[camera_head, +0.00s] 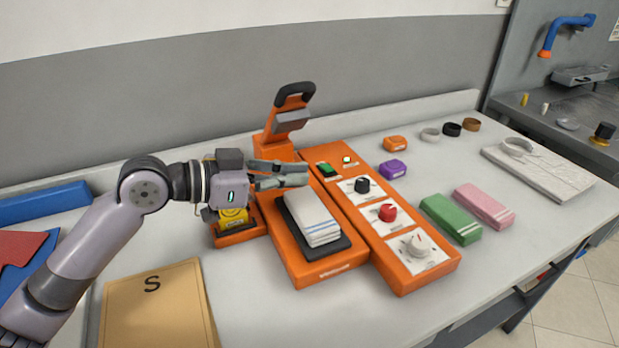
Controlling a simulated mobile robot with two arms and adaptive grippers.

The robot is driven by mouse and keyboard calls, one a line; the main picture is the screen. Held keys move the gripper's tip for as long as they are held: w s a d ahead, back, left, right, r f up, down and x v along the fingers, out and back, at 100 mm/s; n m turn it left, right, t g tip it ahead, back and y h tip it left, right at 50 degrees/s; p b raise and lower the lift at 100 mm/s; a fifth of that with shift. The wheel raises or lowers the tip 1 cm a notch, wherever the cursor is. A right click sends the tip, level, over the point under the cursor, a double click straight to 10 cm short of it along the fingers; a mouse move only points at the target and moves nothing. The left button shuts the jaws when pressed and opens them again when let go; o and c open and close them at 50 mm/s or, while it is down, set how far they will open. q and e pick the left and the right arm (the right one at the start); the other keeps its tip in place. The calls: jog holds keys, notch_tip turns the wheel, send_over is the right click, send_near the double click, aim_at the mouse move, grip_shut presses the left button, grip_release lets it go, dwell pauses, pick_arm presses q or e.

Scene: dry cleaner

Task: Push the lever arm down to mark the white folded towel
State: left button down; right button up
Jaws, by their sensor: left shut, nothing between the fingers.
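The white folded towel (311,215) with blue stripes lies on the dark pad of the orange press base (325,271). The lever arm (294,98), with a black handle and a grey block below it, stands raised at the back of the press. My left gripper (304,174) comes in from the left with its fingers shut and empty. It is in front of and below the lever handle, over the back part of the press, behind the towel. I cannot tell whether it touches the press. My right gripper is not in view.
An orange control panel (440,282) with knobs stands right of the press. Green (450,218) and pink (484,206) folded cloths lie further right. A yellow item (233,218) sits left of the press, partly behind my gripper. A tan sheet marked S (155,310) lies front left.

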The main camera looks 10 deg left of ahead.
pick_arm(q)
jog(key=b+v, duration=0.1)
jog(key=v, duration=0.5)
jog(key=shift+s, duration=0.1)
